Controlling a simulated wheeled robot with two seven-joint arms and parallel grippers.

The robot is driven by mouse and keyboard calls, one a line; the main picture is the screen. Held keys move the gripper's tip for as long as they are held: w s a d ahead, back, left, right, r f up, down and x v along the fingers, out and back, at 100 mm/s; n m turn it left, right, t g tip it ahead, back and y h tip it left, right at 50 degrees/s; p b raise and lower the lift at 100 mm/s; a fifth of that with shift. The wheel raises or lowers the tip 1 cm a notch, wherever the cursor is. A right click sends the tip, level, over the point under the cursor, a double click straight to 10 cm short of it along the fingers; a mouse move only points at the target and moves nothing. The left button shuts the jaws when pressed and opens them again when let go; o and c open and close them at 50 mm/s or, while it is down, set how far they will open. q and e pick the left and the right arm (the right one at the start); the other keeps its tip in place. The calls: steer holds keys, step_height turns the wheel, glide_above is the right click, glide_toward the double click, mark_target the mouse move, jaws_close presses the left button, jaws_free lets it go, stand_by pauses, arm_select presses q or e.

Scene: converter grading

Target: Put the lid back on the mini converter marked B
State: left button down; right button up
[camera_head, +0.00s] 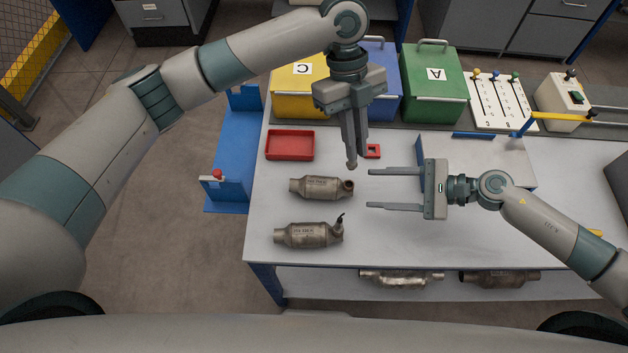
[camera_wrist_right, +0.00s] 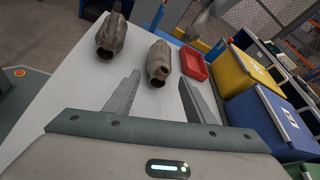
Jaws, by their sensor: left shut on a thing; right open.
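My left gripper (camera_head: 351,164) points down over the table and is shut on a small greyish piece at its tips; I cannot tell what it is. The blue bin (camera_head: 383,85) stands behind it; a handle shows at its top, and the gripper hides any letter. My right gripper (camera_head: 368,189) is open and empty over the table, pointing left. Its fingers also show apart in the right wrist view (camera_wrist_right: 155,88). A metal converter (camera_head: 320,187) lies just left of its fingertips, and another converter (camera_head: 305,235) lies nearer. I can read no B on either.
A yellow bin (camera_head: 296,97) marked C and a green bin (camera_head: 434,90) marked A flank the blue one. A red tray (camera_head: 290,145) and a small red square holder (camera_head: 373,151) sit on the table (camera_head: 400,245). A blue stand (camera_head: 232,150) is at left.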

mark_target(344, 188)
arm_select(q)
steer(key=shift+s+d, duration=0.15)
arm_select(e)
steer(key=shift+s, duration=0.1)
steer(key=shift+w+a+f, duration=0.2)
steer(key=shift+a, duration=0.3)
steer(key=x, duration=1)
steer(key=shift+a+f, duration=0.2)
steer(key=shift+a, duration=0.15)
steer(key=c, duration=1.2)
arm_select(q)
steer(key=shift+f, duration=2.4)
arm_select(e)
steer(key=shift+o, duration=0.2)
